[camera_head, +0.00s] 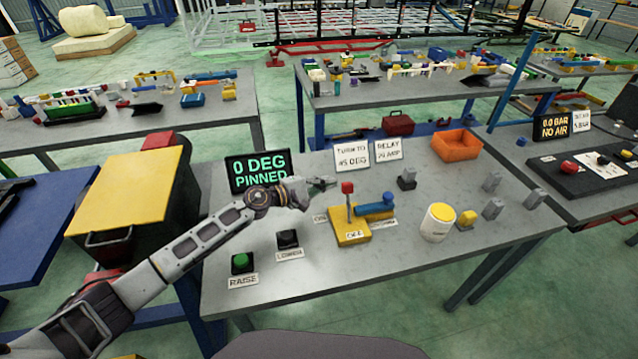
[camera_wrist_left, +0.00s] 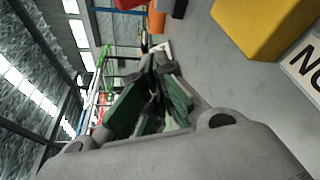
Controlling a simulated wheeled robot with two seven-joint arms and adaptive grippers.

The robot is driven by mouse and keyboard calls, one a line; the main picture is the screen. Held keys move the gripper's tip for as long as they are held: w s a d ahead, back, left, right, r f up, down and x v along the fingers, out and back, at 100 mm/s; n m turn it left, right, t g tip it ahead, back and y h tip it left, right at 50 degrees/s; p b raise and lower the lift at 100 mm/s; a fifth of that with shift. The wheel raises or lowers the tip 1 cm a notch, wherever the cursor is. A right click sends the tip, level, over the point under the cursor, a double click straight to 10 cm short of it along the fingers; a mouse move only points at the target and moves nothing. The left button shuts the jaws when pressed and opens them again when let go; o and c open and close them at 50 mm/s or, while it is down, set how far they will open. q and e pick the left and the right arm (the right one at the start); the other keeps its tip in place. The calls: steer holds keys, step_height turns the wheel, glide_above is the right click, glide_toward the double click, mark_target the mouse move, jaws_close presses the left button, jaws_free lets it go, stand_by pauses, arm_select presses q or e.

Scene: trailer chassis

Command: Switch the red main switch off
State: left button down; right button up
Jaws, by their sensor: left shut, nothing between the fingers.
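The red main switch (camera_head: 347,188) shows as a red knob on a thin upright lever, set on a yellow base (camera_head: 350,232) on the grey table. In the left wrist view the shut fingers (camera_wrist_left: 163,68) point toward the table, and a yellow block (camera_wrist_left: 265,25) fills the upper right. My right gripper is not in view.
A blue cylinder (camera_head: 375,207) lies beside the lever. A white can with a yellow lid (camera_head: 438,222) stands to the right. A green button (camera_head: 240,261) and a black button (camera_head: 288,238) are at the left. A screen (camera_head: 258,171) reads 0 DEG PINNED.

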mark_target(349, 203)
arm_select(q)
steer(key=shift+w+d, duration=0.35)
steer(key=shift+d, duration=0.25)
steer(key=s+p, duration=0.1)
steer(key=s+r+p, duration=0.1)
steer(key=s+d+p, duration=0.1)
steer(key=shift+s+r, duration=0.25)
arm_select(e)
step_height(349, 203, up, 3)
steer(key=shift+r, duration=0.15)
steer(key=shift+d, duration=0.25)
